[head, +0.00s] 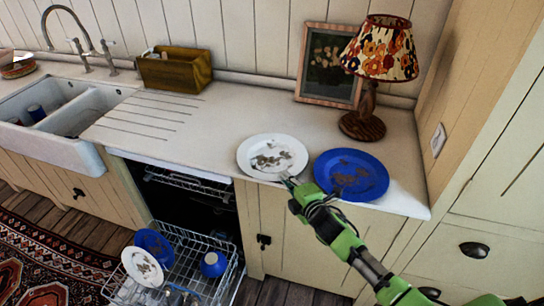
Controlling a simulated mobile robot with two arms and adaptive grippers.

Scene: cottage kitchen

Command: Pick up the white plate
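A white plate (258,147) with brown food marks lies on the worktop beside a soiled blue plate (375,170). My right gripper (289,182), on a green arm from the lower right, has its fingertips at the white plate's near rim. I cannot tell whether the fingers grip the rim or only overlap it in this view. The plate looks flat on the worktop. Another soiled white plate (142,266) stands tilted in the dishwasher rack. My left gripper is not in view.
A lamp (362,127) and a picture frame (328,65) stand behind the plates. The dishwasher is open, with its rack (200,288) pulled out below, holding a blue plate (154,247) and blue bowl (213,264). A wooden box (174,70) and sink (85,150) are left.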

